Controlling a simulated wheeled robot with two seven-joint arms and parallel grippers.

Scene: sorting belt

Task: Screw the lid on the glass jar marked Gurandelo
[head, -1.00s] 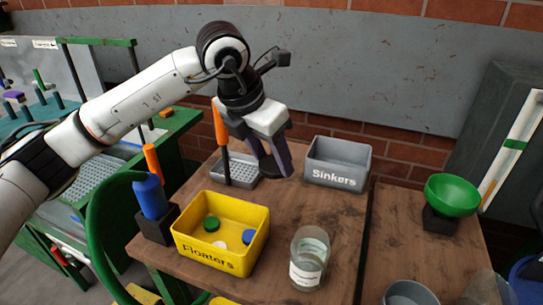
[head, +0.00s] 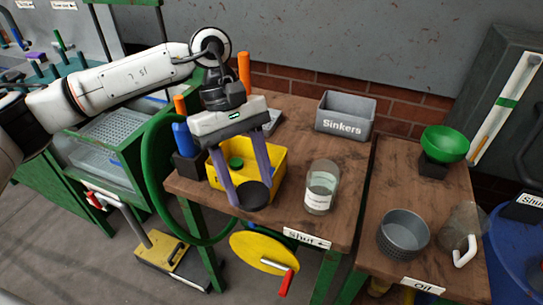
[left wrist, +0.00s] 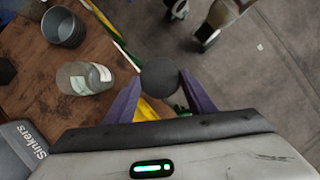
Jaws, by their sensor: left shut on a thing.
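The glass jar (head: 321,190) stands upright and open on the brown table, with a white label whose writing is too small to read. It also shows in the left wrist view (left wrist: 85,78). My left gripper (head: 252,190) points down, its purple fingers shut on a round dark lid (head: 256,196). The lid is held in front of the yellow Floaters box, to the left of the jar and apart from it. In the left wrist view the lid (left wrist: 160,76) sits flat between the fingertips. My right gripper is not in view.
The yellow box (head: 275,160) is partly hidden behind my left gripper. A grey Sinkers box (head: 345,112) stands at the back. A grey pot (head: 403,233) and a green funnel (head: 445,143) stand on the right table. A yellow wheel (head: 262,253) hangs below the front edge.

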